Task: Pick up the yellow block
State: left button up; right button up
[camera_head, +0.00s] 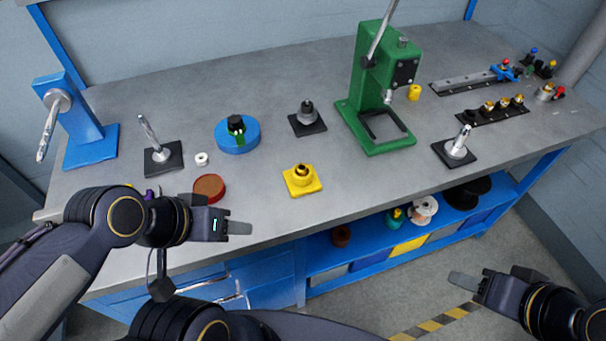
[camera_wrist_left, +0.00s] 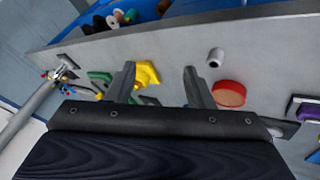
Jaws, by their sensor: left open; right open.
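The yellow block (camera_head: 303,181), a square base with a dark-topped round boss, sits on the grey bench near its front edge. It also shows in the left wrist view (camera_wrist_left: 147,74), partly behind a finger. My left gripper (camera_head: 240,228) is open and empty at the bench's front edge, left of the block and nearer to me. In the left wrist view its two fingers (camera_wrist_left: 158,72) stand apart, with the block near the left one. My right gripper (camera_head: 465,281) is out in front of the bench, lower right, away from the block; its fingers overlap in this view.
A red disc (camera_head: 209,187) lies just behind my left gripper. A blue round fixture (camera_head: 238,137), a black plate with a post (camera_head: 307,120) and a green press (camera_head: 375,90) stand behind the block. A small yellow cylinder (camera_head: 414,92) is beside the press. Bench around the block is clear.

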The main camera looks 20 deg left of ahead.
aim_at(297, 186)
jog(key=l+u, duration=0.1)
jog(key=u, duration=0.3)
jog(key=l+u, duration=0.15)
jog(key=u, duration=0.3)
jog(key=l+u, duration=0.1)
jog(key=u, duration=0.3)
jog(key=k+l+u, duration=0.1)
jog(key=u, duration=0.75)
jog(key=k+l+u, duration=0.1)
jog(key=k+l, duration=0.05)
jog(key=k, duration=0.05)
